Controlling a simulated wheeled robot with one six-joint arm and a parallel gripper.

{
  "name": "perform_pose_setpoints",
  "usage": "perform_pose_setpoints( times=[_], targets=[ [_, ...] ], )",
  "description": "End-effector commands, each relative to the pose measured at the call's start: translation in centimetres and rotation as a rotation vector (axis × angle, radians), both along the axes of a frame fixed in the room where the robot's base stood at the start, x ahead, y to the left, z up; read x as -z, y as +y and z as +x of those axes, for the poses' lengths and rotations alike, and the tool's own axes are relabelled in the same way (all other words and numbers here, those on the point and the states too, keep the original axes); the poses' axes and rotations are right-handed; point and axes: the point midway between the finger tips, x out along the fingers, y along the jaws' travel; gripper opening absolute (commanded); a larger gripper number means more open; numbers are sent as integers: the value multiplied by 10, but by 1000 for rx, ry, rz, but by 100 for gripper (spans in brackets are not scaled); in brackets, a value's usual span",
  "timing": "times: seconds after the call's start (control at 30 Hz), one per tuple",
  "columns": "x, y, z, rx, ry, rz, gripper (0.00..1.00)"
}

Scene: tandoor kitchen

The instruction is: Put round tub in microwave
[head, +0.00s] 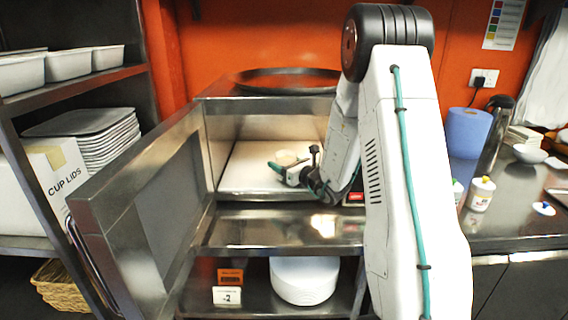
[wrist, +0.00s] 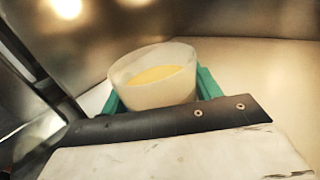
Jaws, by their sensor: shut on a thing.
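The round tub (wrist: 152,88) is pale and translucent with something yellow inside. It is upright between the green fingers of my gripper (wrist: 157,92) in the wrist view. In the head view the tub (head: 286,157) shows small inside the microwave (head: 212,150), above its pale floor. My gripper (head: 290,172) reaches in through the front opening and is shut on the tub. The microwave door (head: 150,215) stands wide open to the left. I cannot tell whether the tub touches the microwave floor. My arm hides the right part of the microwave.
A round metal tray (head: 288,81) lies on top of the microwave. Below is a steel shelf (head: 270,236), with white plates (head: 304,279) lower down. A rack with cup lids box (head: 55,180) stands left. Bottles (head: 480,194) and a blue roll (head: 466,132) are on the right counter.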

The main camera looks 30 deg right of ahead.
Motion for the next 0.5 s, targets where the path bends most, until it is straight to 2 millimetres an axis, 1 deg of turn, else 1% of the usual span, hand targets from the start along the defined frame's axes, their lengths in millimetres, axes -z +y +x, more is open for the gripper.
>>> perform_pose_setpoints(
  times=[0.17,0.2,0.27,0.5],
  targets=[
    [3,2,1,-2,0,1,32],
    [3,2,0,-2,1,1,68],
    [3,2,0,-2,1,0,84],
    [3,1,0,-1,1,0,84]
  ],
)
